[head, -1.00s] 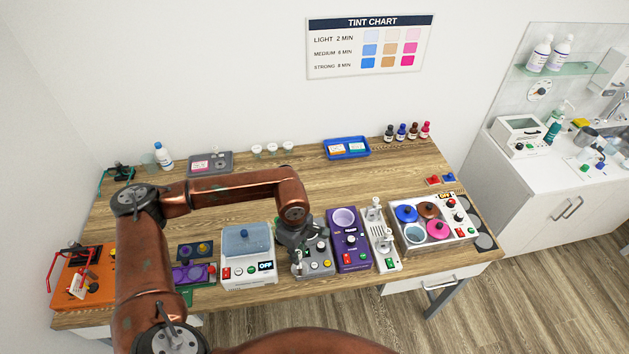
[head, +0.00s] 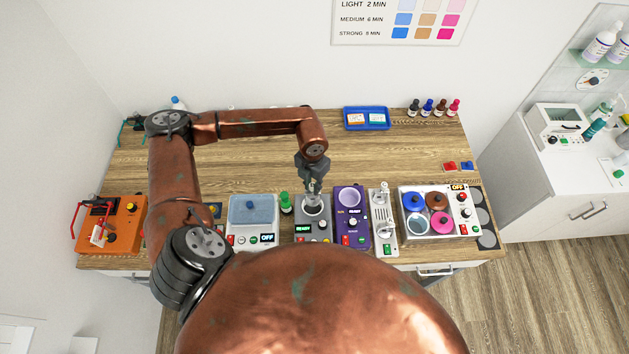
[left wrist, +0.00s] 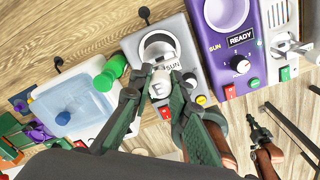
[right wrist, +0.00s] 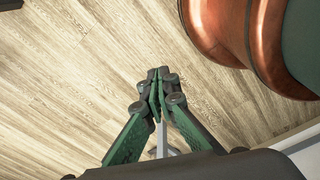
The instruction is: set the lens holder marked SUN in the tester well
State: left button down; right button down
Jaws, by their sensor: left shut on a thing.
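My left gripper (head: 313,192) is over the grey tester (head: 312,232), near its round well (head: 312,206). In the left wrist view, it is shut on a pale lens holder (left wrist: 162,84), with SUN lettering beside it and a large dark letter on a white face. The holder is at the near side of the tester's well ring (left wrist: 158,45). The fingers partly hide the holder, and I cannot tell whether it touches the well. My right gripper (right wrist: 158,85) has its fingers together over the floor, with nothing seen between them.
A purple device (head: 352,230) with a round basin stands right of the tester. A stand (head: 382,225) and a tray of coloured pots (head: 440,232) are further right.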

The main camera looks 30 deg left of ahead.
aim_at(312, 199)
pick_arm(q)
jog(key=shift+f, duration=0.3)
jog(key=shift+f+b, duration=0.3)
jog(key=shift+f, duration=0.8)
jog(key=shift+f+b, duration=0.95)
jog(key=shift+b, duration=0.05)
notch_tip(312, 199, down, 2)
jog(key=shift+f+b, duration=0.15)
jog(key=shift+b, duration=0.9)
jog(key=shift+f+b, duration=0.85)
jog(key=shift+f, duration=0.1)
jog(key=shift+f, duration=0.3)
jog(key=c, duration=1.7)
grip_release()
jog(key=shift+c, duration=0.2)
